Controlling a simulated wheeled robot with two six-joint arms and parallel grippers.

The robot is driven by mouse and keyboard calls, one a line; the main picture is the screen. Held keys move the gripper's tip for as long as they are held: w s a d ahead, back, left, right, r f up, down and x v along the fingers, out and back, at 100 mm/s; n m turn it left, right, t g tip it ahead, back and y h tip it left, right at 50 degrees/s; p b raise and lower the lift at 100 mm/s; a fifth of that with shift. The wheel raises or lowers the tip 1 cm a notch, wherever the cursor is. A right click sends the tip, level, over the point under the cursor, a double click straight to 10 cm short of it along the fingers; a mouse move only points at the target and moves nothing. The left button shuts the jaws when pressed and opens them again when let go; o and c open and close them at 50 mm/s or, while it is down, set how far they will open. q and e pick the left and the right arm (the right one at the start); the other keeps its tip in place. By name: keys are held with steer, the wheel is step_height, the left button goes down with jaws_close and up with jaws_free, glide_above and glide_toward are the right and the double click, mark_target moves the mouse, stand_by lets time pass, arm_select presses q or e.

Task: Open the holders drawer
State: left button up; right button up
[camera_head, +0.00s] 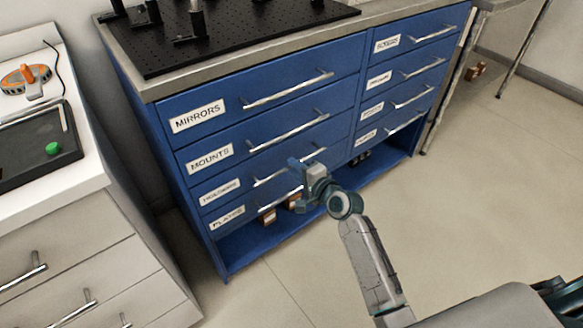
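The holders drawer (247,187) is the third one down in the left column of the blue cabinet. Its white label (220,192) is small and slanted, and its front looks flush with its neighbours. My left gripper is out of view.
Mounts drawer (257,143) is above and plates drawer (245,213) below, with an open shelf (262,236) at the bottom. A white counter (85,190) stands at the left.

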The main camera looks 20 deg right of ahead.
steer(key=shift+x, duration=1.3)
jaws_close()
steer(key=shift+s, duration=0.1)
